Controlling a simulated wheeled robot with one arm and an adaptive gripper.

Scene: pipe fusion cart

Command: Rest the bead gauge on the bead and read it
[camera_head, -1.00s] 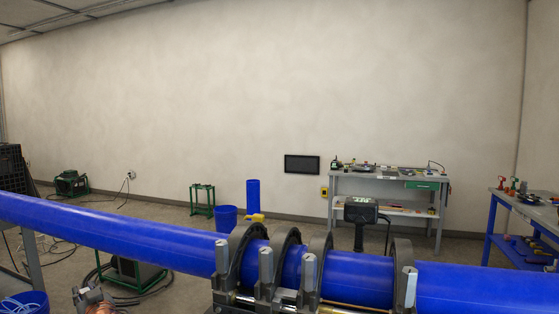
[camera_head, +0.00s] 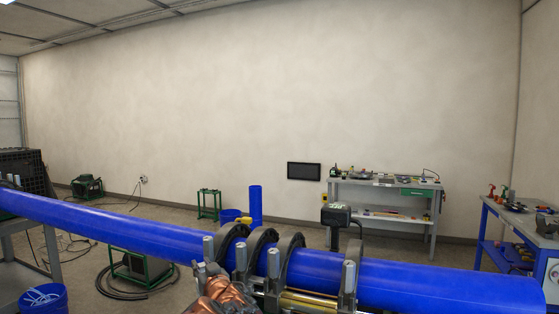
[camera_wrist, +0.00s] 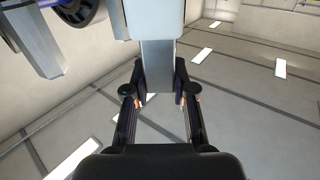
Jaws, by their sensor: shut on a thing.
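My gripper (camera_wrist: 159,96) shows in the wrist view, its black fingers closed on a pale grey flat bar (camera_wrist: 157,65). The bar widens into a larger pale block at the top of that view. This looks like the bead gauge, but no scale or reading can be made out. In the head view the blue pipe (camera_head: 410,283) runs through the dark clamp rings (camera_head: 293,244) of the fusion cart. The bead cannot be picked out. Copper and grey parts (camera_head: 228,290), seemingly of my arm, are in front of the clamps; my fingertips cannot be made out there.
Grey upright clamp posts (camera_head: 273,264) stand along the pipe, close to the arm. One grey post (camera_wrist: 35,55) and a dark ring (camera_wrist: 80,10) show at upper left in the wrist view. A blue bucket (camera_head: 43,300), workbench (camera_head: 385,185) and blue-framed table (camera_head: 500,240) stand farther off.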

